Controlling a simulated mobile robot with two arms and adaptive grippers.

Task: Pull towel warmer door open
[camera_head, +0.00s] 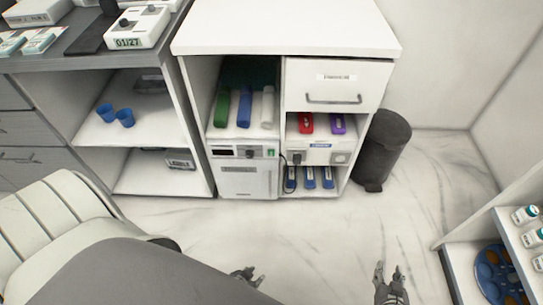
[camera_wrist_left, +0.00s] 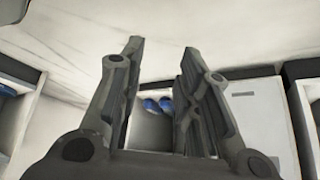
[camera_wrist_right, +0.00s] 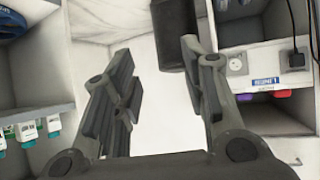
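The towel warmer (camera_head: 247,178) is a white box in the lower left bay of the white cabinet, with a control strip along its top. Its front door (camera_head: 240,182) looks shut. In the left wrist view, which is upside down, a pale panel (camera_wrist_left: 256,112) right of the fingers appears to be this door. My left gripper (camera_head: 248,276) is open and empty, low over the floor in front of the warmer and well apart from it. My right gripper (camera_head: 391,284) is open and empty, farther right over the floor; it shows in the right wrist view (camera_wrist_right: 155,85).
The cabinet has a drawer (camera_head: 336,88) and a white device (camera_head: 318,154) right of the warmer. A dark bin (camera_head: 385,145) stands beside the cabinet. A padded chair (camera_head: 60,235) is at left; a shelf (camera_head: 470,250) with bottles is at right. Floor between is clear.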

